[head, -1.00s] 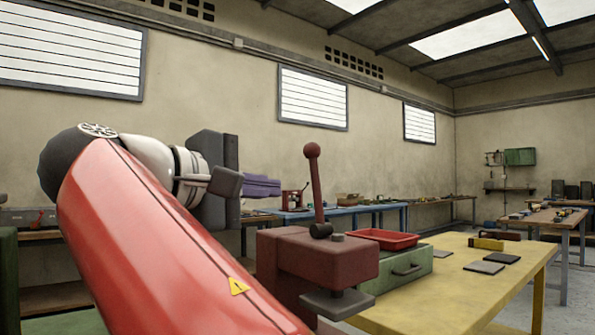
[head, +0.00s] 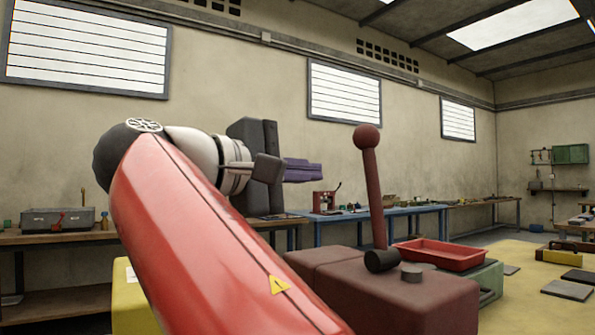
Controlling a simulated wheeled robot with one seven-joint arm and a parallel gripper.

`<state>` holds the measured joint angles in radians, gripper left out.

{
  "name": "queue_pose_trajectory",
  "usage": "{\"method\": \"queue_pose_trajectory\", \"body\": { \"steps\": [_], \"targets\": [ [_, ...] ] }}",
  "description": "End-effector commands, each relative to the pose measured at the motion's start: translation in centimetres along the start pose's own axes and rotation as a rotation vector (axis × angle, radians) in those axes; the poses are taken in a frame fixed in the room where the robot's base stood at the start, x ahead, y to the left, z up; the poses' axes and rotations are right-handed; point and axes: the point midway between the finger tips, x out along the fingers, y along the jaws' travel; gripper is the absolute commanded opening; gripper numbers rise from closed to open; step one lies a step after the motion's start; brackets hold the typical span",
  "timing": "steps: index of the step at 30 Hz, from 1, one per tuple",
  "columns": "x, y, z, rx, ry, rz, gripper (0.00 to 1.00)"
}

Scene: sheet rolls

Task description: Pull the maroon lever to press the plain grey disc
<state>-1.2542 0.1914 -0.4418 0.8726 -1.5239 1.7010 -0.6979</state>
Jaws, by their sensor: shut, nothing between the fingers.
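The maroon lever (head: 373,195) stands nearly upright, with a round ball knob on top. It rises from a maroon press block (head: 415,300) at the lower middle of the head view. A dark round pivot sits at its foot. A small plain grey disc (head: 411,272) lies on the block's top, just right of the pivot. My gripper (head: 303,171) has purple fingers and is shut and empty. It points right, left of the lever and a little below the ball. A visible gap lies between the fingertips and the lever in the picture.
A red tray (head: 442,262) sits behind the block, to its right. A yellow table (head: 525,262) with flat dark plates spreads at the right. A blue bench (head: 390,213) runs along the back wall. A wooden bench with a grey box (head: 58,221) stands at the left.

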Motion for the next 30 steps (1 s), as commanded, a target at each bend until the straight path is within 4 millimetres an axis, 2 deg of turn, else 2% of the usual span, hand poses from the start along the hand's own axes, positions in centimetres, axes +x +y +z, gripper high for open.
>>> {"method": "queue_pose_trajectory", "body": {
  "steps": [3,8,16,30],
  "targets": [
    [2.8,0.0,0.1,0.0,-0.004,-0.001,0.0],
    [6.1,0.1,0.1,-0.001,-0.004,-0.001,0.0],
    [5.0,-0.1,3.2,0.002,0.004,-0.001,0.0],
    [4.8,0.0,3.8,0.001,0.0,0.001,0.0]
  ]
}}
